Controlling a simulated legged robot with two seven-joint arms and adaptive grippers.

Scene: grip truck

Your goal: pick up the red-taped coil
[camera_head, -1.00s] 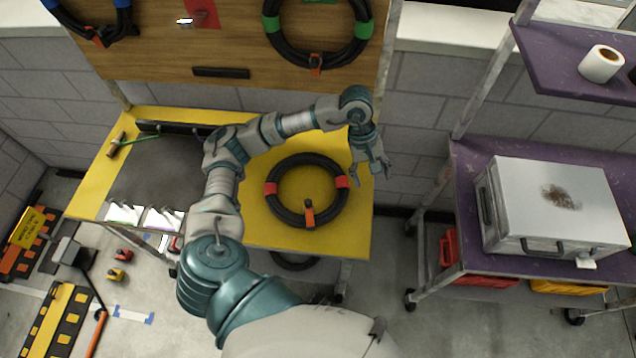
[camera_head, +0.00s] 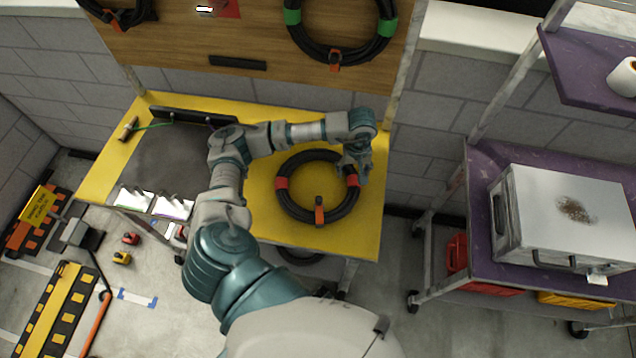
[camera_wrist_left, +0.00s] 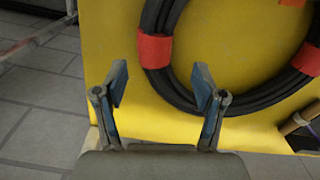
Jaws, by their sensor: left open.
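The red-taped coil (camera_head: 293,207) is a black ring of cable with red tape bands, lying flat on the yellow table (camera_head: 364,232). An orange-red clip (camera_head: 319,211) sits on its near side. My left gripper (camera_head: 357,178) is over the coil's right side, close to a red band, and partly covers that rim. A red tape band (camera_wrist_left: 154,51) shows between the fingers, farther off. My right gripper is out of view.
A green-taped coil (camera_head: 292,37) hangs on the wooden board behind the table. A hammer (camera_head: 129,129) and a dark mat lie on the table's left part. A purple cart (camera_head: 482,165) with a grey case (camera_head: 545,210) stands at right, across a gap.

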